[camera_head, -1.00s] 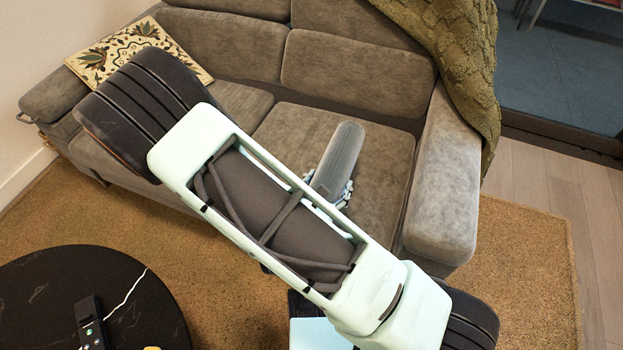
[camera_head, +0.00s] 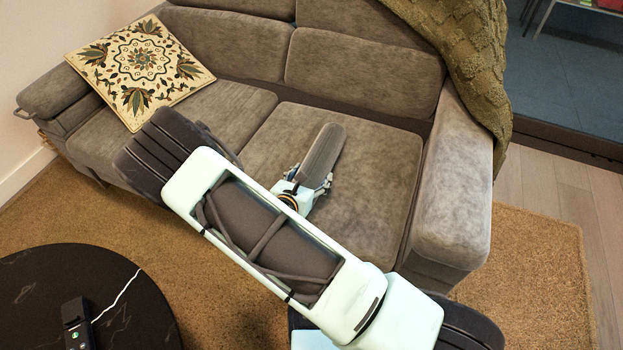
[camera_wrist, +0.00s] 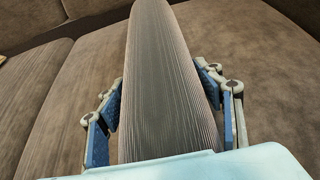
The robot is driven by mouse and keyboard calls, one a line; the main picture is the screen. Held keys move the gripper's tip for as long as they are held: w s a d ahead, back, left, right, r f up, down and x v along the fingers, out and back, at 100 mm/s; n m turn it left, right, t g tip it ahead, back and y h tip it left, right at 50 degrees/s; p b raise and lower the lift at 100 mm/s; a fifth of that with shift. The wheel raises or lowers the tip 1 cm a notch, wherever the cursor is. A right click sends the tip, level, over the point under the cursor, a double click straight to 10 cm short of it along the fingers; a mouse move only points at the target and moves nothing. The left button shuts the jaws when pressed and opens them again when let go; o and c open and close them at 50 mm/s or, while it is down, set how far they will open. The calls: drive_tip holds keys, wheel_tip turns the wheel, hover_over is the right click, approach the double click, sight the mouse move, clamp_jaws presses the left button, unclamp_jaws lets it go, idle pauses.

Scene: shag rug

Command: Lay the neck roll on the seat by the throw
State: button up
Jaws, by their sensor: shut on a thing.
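The neck roll (camera_head: 325,150) is a long grey ribbed cylinder. My gripper (camera_head: 308,187) is shut on it, with the roll's far end reaching over the right seat cushion (camera_head: 370,165) of the sofa. In the wrist view the roll (camera_wrist: 158,75) runs away from me between the two blue-padded fingers (camera_wrist: 163,105). I cannot tell whether the roll touches the seat. The olive-green throw (camera_head: 465,60) hangs over the sofa's right back corner and arm. My arm hides part of the seat's front edge.
A patterned cushion (camera_head: 140,70) leans at the sofa's left end. The right armrest (camera_head: 452,190) stands beside the seat. A round black table (camera_head: 130,300) with a dark remote-like object (camera_head: 76,322) is at lower left. The seat right of the roll is clear.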

drive_tip(key=shift+f, duration=0.4)
drive_tip(key=shift+r, duration=0.1)
drive_tip(key=o, duration=1.3)
drive_tip(key=shift+o, duration=0.2)
drive_tip(key=p+v, duration=0.3)
drive_tip(key=v, duration=0.9)
drive_tip(key=shift+s+a, duration=0.1)
